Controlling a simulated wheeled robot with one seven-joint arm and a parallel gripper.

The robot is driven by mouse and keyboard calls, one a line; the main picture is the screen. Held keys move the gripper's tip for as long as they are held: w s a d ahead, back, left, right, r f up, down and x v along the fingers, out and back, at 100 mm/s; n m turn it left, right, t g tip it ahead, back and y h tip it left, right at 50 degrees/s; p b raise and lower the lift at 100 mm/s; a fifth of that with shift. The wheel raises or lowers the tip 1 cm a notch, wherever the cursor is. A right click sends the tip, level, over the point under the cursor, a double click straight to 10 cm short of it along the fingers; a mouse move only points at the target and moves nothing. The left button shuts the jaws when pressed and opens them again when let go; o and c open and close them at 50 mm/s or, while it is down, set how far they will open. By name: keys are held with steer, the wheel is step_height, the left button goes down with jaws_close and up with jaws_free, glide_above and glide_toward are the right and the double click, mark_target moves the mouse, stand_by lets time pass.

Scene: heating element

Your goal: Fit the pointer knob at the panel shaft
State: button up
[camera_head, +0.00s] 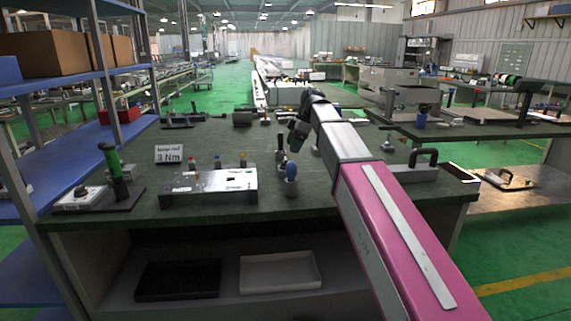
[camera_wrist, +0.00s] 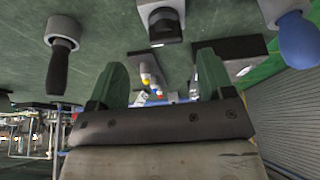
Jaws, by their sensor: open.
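A low silver metal panel box (camera_head: 208,192) sits near the front of the dark green bench, with small markings and a dark spot on its top. I cannot make out a shaft on it. My gripper (camera_head: 293,146) is over the bench to the right of the panel, pointing down and away from it. I cannot tell for sure which small part is the pointer knob. A grey block with a dark round part (camera_wrist: 161,20) shows beyond the fingers.
A blue-topped item in a grey cup (camera_head: 291,182) stands right of the panel. A green-handled tool (camera_head: 114,165) and a 3 Nm sign (camera_head: 169,154) are to the left. A black-handled piece (camera_head: 424,158) is at the right. Two trays (camera_head: 280,272) lie on the shelf below.

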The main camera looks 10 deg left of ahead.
mark_target(286, 158)
steer(key=shift+x, duration=0.9)
steer(key=shift+s+x, duration=0.2)
steer(key=shift+x, duration=1.1)
steer(key=shift+s+x, duration=0.2)
steer(key=shift+x, duration=1.1)
steer(key=shift+a+r, duration=0.15)
steer(key=c, duration=1)
